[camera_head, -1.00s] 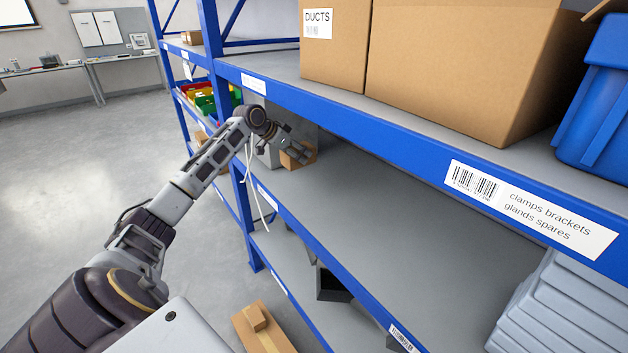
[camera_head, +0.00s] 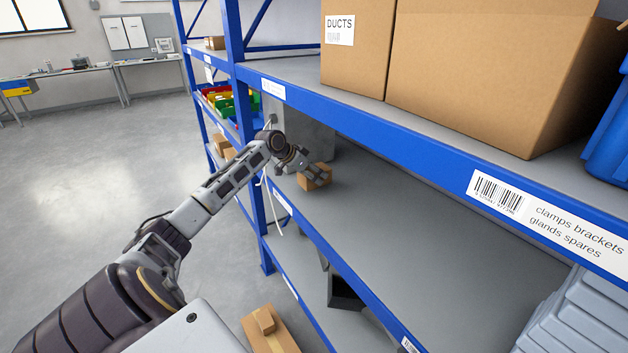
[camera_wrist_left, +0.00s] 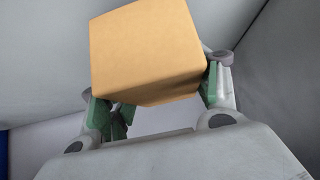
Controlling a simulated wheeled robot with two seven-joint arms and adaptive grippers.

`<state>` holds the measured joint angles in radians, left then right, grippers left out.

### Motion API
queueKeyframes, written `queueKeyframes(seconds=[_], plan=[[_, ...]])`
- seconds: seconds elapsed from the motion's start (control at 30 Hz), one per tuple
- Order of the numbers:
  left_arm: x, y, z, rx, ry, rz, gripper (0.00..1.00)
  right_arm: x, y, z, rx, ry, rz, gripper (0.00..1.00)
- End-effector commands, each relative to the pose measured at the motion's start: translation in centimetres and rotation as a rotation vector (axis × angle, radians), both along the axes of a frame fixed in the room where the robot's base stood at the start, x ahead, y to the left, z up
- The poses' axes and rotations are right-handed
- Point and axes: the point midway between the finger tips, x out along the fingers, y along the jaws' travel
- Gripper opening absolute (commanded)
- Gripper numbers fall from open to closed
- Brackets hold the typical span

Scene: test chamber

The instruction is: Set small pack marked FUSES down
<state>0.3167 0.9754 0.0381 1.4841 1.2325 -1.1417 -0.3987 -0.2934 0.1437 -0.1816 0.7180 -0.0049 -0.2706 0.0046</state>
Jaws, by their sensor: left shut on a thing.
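A small brown cardboard pack (camera_head: 315,178) is at the far left part of the middle shelf (camera_head: 400,220), below the upper shelf. My left gripper (camera_head: 306,168) is shut on it. In the left wrist view the pack (camera_wrist_left: 148,50) sits between the green-padded fingers (camera_wrist_left: 155,105). No FUSES marking can be read on the faces that show. I cannot tell whether the pack touches the shelf or hangs just above it. My right gripper is not in view.
A grey box or panel (camera_head: 312,137) stands behind the pack. The blue beam (camera_head: 400,145) of the upper shelf runs above, with large cartons (camera_head: 480,75) on it. Stacked grey bins (camera_head: 575,320) stand at the lower right. The shelf right of the pack is bare.

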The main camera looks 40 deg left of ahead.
Motion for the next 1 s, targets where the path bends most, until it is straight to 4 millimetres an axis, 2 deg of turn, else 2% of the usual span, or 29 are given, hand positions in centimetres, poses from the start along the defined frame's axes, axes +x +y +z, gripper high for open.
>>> queueKeyframes(seconds=[0.2,0.5,0.53,0.7,1.0], plan=[[0.0,0.0,-2.3,-0.001,0.000,-0.001,0.32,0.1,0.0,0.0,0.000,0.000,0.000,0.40],[0.0,0.0,-2.7,0.000,0.000,0.000,0.32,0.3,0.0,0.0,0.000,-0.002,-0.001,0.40],[0.0,0.0,-2.7,0.000,0.001,-0.001,0.65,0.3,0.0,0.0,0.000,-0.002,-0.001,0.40],[0.0,0.0,-2.7,0.000,0.001,-0.001,0.85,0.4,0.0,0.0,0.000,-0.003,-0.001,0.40],[0.0,0.0,-2.7,0.000,0.001,-0.001,0.85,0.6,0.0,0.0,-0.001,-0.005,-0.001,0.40]])
